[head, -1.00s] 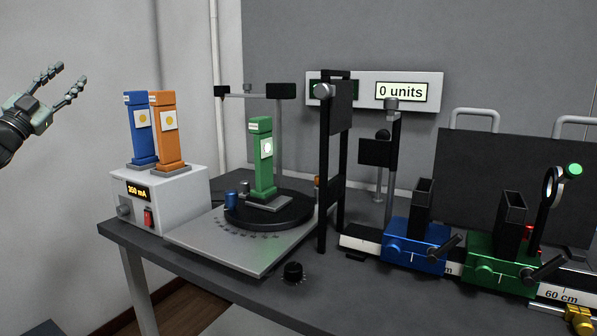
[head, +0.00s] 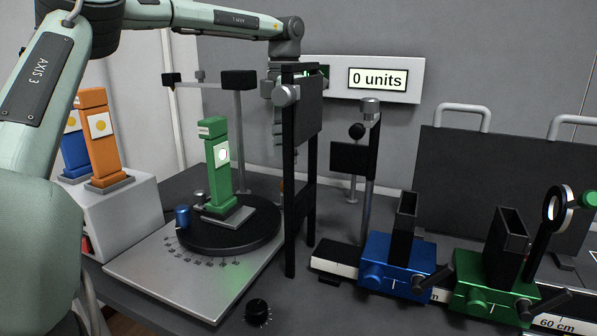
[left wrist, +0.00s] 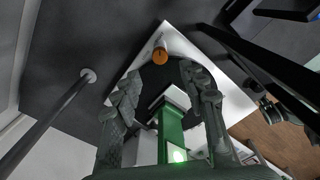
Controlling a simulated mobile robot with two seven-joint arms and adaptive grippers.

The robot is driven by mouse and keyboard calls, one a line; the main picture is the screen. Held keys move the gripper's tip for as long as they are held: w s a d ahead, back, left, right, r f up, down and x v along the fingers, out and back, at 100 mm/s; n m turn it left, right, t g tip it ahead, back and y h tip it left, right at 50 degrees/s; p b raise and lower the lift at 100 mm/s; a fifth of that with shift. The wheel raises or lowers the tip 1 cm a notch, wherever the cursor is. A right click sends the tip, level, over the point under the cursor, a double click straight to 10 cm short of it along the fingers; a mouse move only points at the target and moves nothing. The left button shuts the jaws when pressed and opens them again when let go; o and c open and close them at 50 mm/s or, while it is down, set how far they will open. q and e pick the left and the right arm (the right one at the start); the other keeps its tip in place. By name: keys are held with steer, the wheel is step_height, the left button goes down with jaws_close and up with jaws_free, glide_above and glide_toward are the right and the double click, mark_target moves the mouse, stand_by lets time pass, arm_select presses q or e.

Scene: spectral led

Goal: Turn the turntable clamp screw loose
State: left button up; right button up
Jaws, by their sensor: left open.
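The round black turntable (head: 230,238) sits on a grey base plate with a degree scale (head: 190,285). A green LED post (head: 217,170) stands on it, glowing. An orange knob, likely the clamp screw, is at the turntable's back edge. It shows clearly in the left wrist view (left wrist: 160,56); in the head view it is mostly hidden by the black frame. My left gripper (head: 279,147) points down behind the post, partly hidden by that frame. In the left wrist view its fingers (left wrist: 160,80) are open and empty, with the knob beyond the tips.
A tall black frame (head: 290,220) stands close to my left gripper. A blue knob (head: 182,216) is at the turntable's left. Blue (head: 75,150) and orange (head: 100,140) posts stand on a white box. The display (head: 377,79) reads 0 units.

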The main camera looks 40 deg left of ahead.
arm_select(q)
step_height(320, 180, down, 7)
steer(key=shift+r, duration=0.15)
jaws_close()
stand_by(0.4)
